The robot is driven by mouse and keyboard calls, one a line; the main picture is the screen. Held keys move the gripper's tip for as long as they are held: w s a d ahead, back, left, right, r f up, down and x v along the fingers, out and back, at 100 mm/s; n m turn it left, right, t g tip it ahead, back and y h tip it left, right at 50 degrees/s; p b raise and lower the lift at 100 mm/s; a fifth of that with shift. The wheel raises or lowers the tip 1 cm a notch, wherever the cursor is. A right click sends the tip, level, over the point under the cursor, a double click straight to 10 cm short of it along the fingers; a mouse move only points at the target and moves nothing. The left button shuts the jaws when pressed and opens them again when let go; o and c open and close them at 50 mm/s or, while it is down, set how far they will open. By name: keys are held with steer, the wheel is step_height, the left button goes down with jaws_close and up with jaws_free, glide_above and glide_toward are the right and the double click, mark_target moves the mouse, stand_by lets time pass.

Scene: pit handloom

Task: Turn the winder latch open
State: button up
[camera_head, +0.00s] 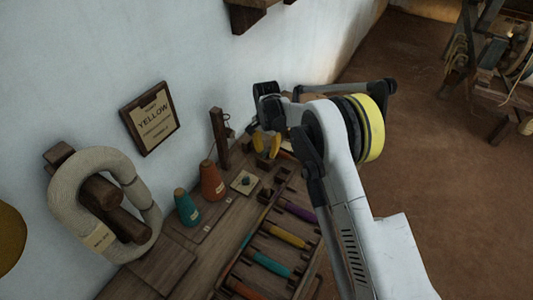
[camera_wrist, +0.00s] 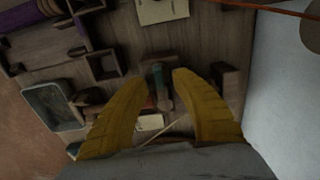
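My gripper (camera_wrist: 161,80) shows in the wrist view with its two yellow fingers apart. Between the fingertips stands a small narrow lever with a greenish end (camera_wrist: 159,74), which looks like the winder latch; I see a gap on both sides, and contact cannot be made out. In the head view my gripper (camera_head: 266,145) reaches down over the far end of the wooden bench, just right of an upright wooden post (camera_head: 219,138). My arm and gripper hide the latch there.
The bench (camera_head: 180,262) holds an orange cone (camera_head: 211,182), a teal cone (camera_head: 186,208) and a rack with coloured bobbins (camera_head: 287,236). A yarn hank (camera_head: 75,205) hangs on the wall beside a "YELLOW" sign (camera_head: 152,119).

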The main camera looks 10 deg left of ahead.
jaws_close()
stand_by(0.4)
steer(key=n, duration=0.4)
steer(key=shift+a+n+p, duration=0.15)
steer(key=shift+n+p, duration=0.25)
steer(key=n, duration=0.4)
steer(key=shift+a+n, duration=0.2)
steer(key=shift+n, duration=0.1)
steer(key=n, duration=0.4)
steer(key=shift+s+a+p, duration=0.1)
steer(key=shift+s+p, duration=0.05)
steer(key=shift+p, duration=0.25)
steer(key=shift+s+n, duration=0.1)
steer(key=shift+n, duration=2.1)
